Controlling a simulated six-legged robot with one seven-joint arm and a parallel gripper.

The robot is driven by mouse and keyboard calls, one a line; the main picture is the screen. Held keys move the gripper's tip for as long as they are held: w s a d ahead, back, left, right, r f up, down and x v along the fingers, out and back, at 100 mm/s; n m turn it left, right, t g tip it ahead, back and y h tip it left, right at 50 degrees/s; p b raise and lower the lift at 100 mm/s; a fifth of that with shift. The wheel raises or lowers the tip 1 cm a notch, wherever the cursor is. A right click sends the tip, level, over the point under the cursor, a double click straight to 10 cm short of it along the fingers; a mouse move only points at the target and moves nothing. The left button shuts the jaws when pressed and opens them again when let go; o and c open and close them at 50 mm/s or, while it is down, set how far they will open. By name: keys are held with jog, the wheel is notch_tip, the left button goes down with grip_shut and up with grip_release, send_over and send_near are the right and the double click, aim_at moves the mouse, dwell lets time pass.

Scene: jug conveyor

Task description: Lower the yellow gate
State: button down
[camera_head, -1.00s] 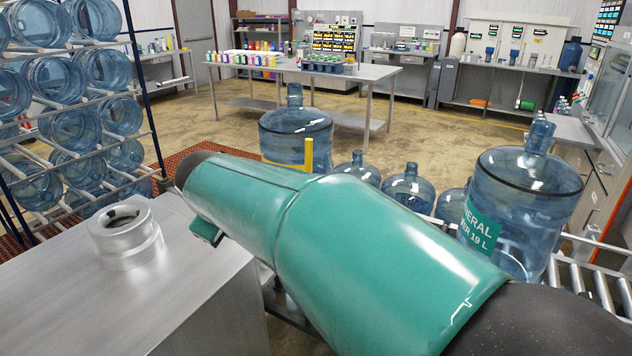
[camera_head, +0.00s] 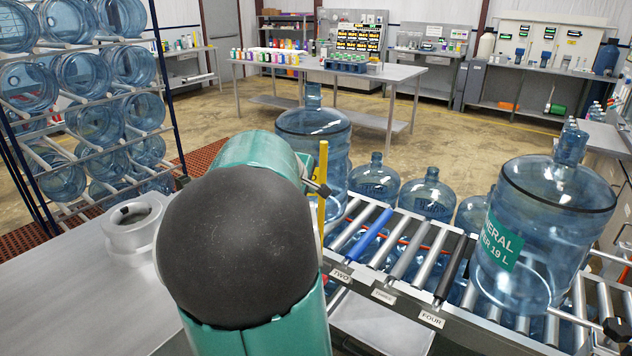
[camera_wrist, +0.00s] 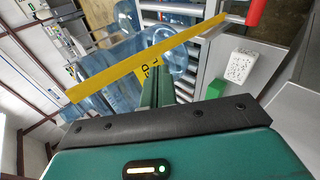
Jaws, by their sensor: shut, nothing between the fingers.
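The yellow gate (camera_head: 322,190) shows in the head view as a narrow upright yellow bar, just right of my arm and in front of a large blue jug (camera_head: 313,122). In the wrist view, the yellow bar (camera_wrist: 130,72) runs slantwise across the upper middle, with a red cylindrical piece (camera_wrist: 256,12) near its right end. My gripper (camera_wrist: 156,85) shows in the wrist view as green fingers close together, pointing toward the bar. They are shut and empty; I cannot tell whether they touch the bar.
The roller conveyor (camera_head: 425,283) runs right of my arm, with a labelled front edge and one blue roller (camera_head: 362,234). A large labelled jug (camera_head: 545,225) stands on its right part. Smaller jugs stand behind.

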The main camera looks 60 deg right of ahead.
jog(key=shift+w+d+f, duration=0.1)
jog(key=shift+d+f, duration=0.15)
jog(key=shift+d, duration=0.95)
jog(key=shift+w+d+f, duration=0.1)
jog(key=shift+d+f, duration=0.1)
jog(key=shift+d, duration=0.95)
jog(key=shift+s+d+r, duration=0.1)
jog(key=shift+d, duration=0.1)
